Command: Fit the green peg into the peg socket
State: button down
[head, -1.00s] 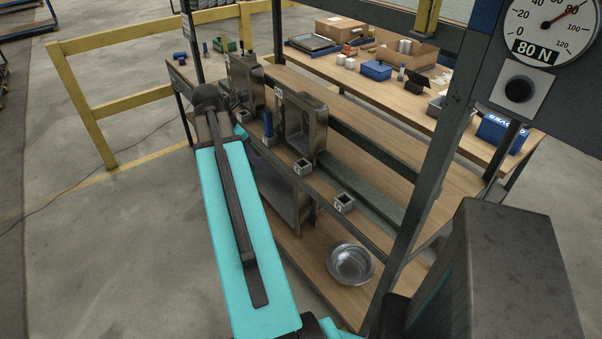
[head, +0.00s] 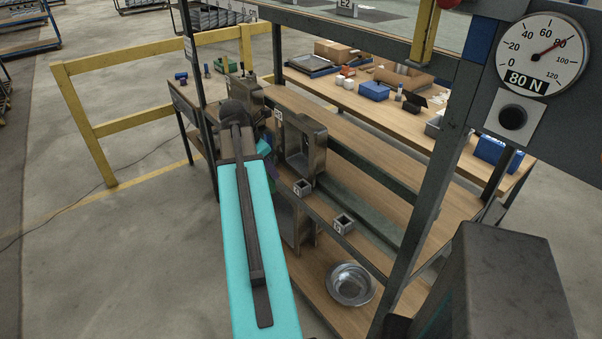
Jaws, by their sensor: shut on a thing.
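My gripper is hidden behind my own turquoise arm, and I cannot make out its fingers. The green peg cannot be picked out in the head view. Two small square open-topped sockets, a nearer one (head: 343,224) and a farther one (head: 303,187), sit on the rack's front rail. Both look empty, and each bears a small label too small to read. I cannot tell which is the peg socket. The rail beyond the farther socket is partly covered by my arm.
A metal frame box (head: 306,150) stands behind the sockets. A steel bowl (head: 350,284) rests on the lower shelf. A dark upright (head: 430,170) and a gauge (head: 541,55) reading about 80 are at right. A yellow railing (head: 95,120) runs at left.

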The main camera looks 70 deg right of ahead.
jog(key=s+d+f+p, duration=0.1)
jog(key=s+d+p, duration=0.1)
jog(key=d, duration=0.3)
jog(key=s+d+f+p, duration=0.2)
jog(key=s+d, duration=0.3)
jog(key=shift+d+f, duration=0.25)
jog(key=shift+d, duration=0.15)
jog(key=shift+p, duration=0.3)
jog(key=shift+f+p, duration=0.6)
jog(key=shift+f, duration=1.15)
jog(key=shift+f, duration=0.1)
jog(key=c, duration=1.6)
grip_release()
jog(key=shift+o, duration=0.2)
